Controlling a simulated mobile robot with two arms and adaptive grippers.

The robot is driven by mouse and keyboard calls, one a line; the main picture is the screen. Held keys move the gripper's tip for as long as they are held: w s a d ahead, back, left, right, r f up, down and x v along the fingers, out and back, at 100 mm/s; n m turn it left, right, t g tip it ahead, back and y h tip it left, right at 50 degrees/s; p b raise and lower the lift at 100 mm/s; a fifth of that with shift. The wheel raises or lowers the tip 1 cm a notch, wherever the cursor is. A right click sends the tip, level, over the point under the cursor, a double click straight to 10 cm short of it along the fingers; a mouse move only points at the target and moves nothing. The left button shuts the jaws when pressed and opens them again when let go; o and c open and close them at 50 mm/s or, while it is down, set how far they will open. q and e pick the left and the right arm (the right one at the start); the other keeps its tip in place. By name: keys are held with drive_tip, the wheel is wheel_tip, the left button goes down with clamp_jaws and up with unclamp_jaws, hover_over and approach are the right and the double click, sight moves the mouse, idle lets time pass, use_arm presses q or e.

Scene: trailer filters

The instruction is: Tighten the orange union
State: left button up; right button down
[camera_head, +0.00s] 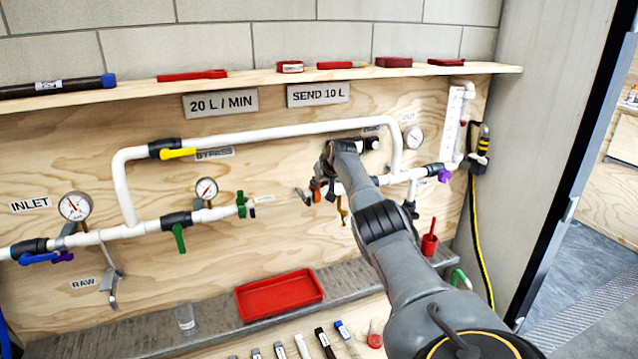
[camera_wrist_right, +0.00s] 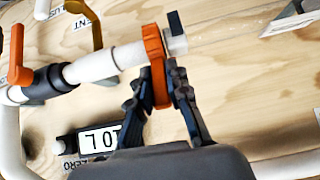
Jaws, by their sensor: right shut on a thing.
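The orange union (camera_wrist_right: 155,50) is a ribbed orange ring on the end of a white pipe (camera_wrist_right: 92,68) in the right wrist view. My right gripper (camera_wrist_right: 161,90) has its dark fingers closed on the ring's lower edge, one on each side. A short grey and black end piece (camera_wrist_right: 176,34) sits beyond the ring. In the head view my right gripper (camera_head: 325,181) is at the pipe line right of centre, and its arm hides much of that spot. A bit of orange (camera_head: 316,194) shows beside its fingers. My left gripper is not in view.
A green union (camera_head: 241,204) stands left of a gap in the pipe line. An orange valve handle (camera_wrist_right: 16,55) is near the held union. Gauges and valves line the board. Below are a red tray (camera_head: 279,294) and several tools. A shelf (camera_head: 130,90) runs above.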

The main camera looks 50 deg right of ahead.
idle(0.4)
drive_tip(key=c, duration=1.3)
unclamp_jaws()
drive_tip(key=shift+w+f, duration=0.1)
drive_tip(key=shift+w, duration=0.05)
drive_tip(key=shift+v, duration=1.05)
drive_tip(key=v, duration=1)
drive_tip(key=shift+w, duration=0.1)
